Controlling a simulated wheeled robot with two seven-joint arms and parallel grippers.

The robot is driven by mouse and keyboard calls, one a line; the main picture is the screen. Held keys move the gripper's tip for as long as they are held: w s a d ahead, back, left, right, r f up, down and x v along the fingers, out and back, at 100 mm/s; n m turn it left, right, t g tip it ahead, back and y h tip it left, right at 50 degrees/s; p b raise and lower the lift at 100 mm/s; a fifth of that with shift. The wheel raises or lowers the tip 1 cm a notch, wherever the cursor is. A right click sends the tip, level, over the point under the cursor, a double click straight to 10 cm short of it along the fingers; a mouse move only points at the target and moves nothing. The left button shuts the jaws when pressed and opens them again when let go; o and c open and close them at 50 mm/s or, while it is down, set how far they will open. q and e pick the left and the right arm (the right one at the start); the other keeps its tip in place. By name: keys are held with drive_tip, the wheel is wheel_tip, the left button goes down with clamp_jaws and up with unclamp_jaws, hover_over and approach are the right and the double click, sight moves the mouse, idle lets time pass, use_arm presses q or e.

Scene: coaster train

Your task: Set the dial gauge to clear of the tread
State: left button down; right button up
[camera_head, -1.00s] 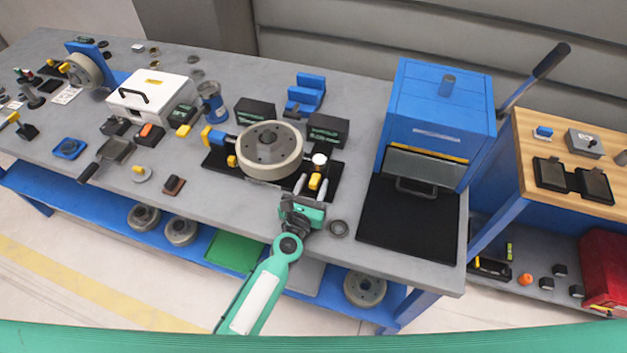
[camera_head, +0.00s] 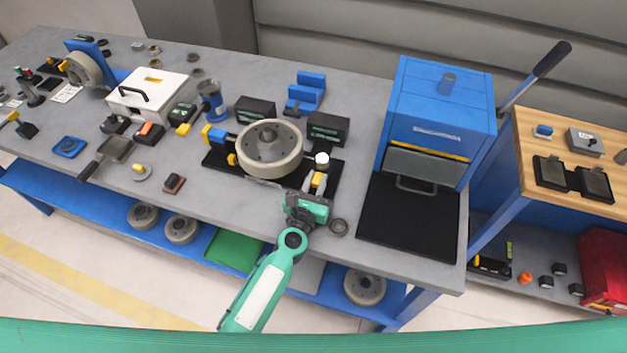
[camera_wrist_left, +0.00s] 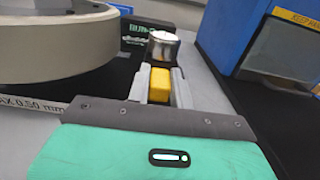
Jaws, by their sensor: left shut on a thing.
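The dial gauge (camera_head: 322,159) has a round white face and sits at the right of the black fixture, close beside the large cream wheel (camera_head: 262,160). The wheel's rim or tread is next to it; I cannot tell the exact gap. In the left wrist view the gauge shows as a silver cylinder (camera_wrist_left: 163,47) behind a yellow block (camera_wrist_left: 159,85). My left gripper (camera_head: 316,182) reaches in from the front and is shut on that yellow block, one finger each side. The wheel (camera_wrist_left: 50,45) fills the upper left of the wrist view. My right gripper is not in view.
The black fixture plate (camera_head: 217,161) carries the wheel. Dark boxes (camera_head: 328,128) stand behind it. A blue press-like cabinet (camera_head: 438,110) with a black mat (camera_head: 405,222) stands to the right.

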sight(327, 192)
use_arm(q)
drive_tip(key=d, duration=0.1)
drive_tip(key=s+d, duration=0.1)
drive_tip(key=shift+d, duration=0.35)
drive_tip(key=c, duration=1.5)
unclamp_jaws()
drive_tip(key=shift+c, duration=0.2)
drive_tip(key=o, duration=0.3)
drive_tip(key=shift+d, duration=0.1)
drive_tip(key=shift+s+a, duration=0.25)
drive_tip(key=shift+s, duration=0.05)
drive_tip(key=b+v, duration=0.2)
drive_tip(key=v, duration=1)
drive_tip(key=shift+d+b, duration=0.1)
drive_tip(key=shift+b, duration=0.3)
drive_tip(key=shift+s, duration=0.55)
